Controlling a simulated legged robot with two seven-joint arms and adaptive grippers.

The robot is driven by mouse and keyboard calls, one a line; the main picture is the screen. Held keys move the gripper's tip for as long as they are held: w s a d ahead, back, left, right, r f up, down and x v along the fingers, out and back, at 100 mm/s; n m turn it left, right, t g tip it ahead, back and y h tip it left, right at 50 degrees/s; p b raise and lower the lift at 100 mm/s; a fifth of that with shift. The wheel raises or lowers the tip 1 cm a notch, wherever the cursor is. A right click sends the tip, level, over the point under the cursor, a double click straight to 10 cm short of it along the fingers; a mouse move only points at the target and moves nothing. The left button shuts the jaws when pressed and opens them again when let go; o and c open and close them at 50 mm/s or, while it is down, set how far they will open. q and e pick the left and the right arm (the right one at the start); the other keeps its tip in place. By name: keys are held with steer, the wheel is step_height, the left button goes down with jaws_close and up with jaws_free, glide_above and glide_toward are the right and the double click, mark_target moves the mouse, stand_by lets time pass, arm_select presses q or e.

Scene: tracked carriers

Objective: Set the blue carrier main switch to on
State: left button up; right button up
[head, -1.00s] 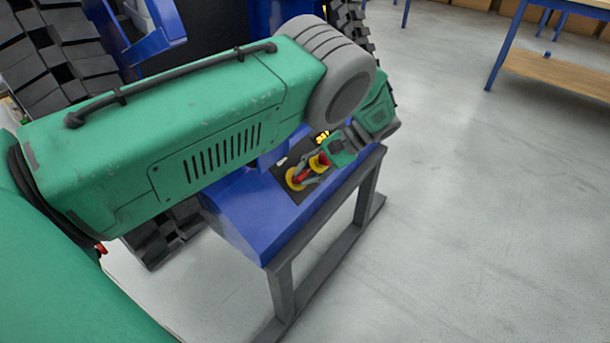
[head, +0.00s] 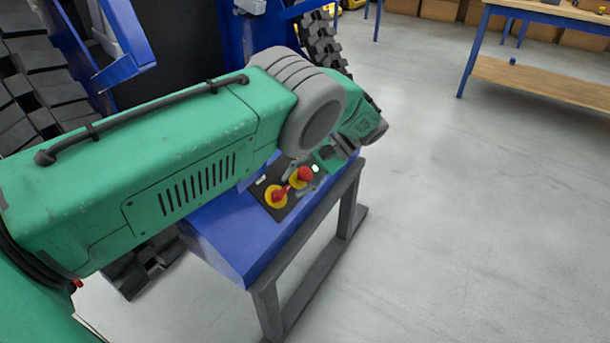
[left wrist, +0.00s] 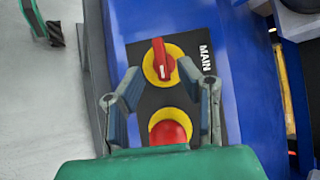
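The main switch (head: 276,196) is a red handle on a yellow disc, on the dark panel of the blue carrier (head: 228,228). In the left wrist view the switch (left wrist: 161,62) sits beside the MAIN label; its handle runs up and down the picture. A round red button (head: 303,176) on yellow lies beside it. My left gripper (left wrist: 160,73) is open, its fingers straddling the button (left wrist: 169,131), with the tips near the switch disc's lower edge. A small lamp (head: 316,168) glows pale green.
The carrier's dark grey frame (head: 310,285) stands below the panel. Large dark treads (head: 325,45) lie behind. A blue-legged workbench (head: 535,78) stands at the upper right. The floor (head: 460,220) to the right is clear.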

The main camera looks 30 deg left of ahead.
arm_select(q)
steer(key=shift+v, duration=2.1)
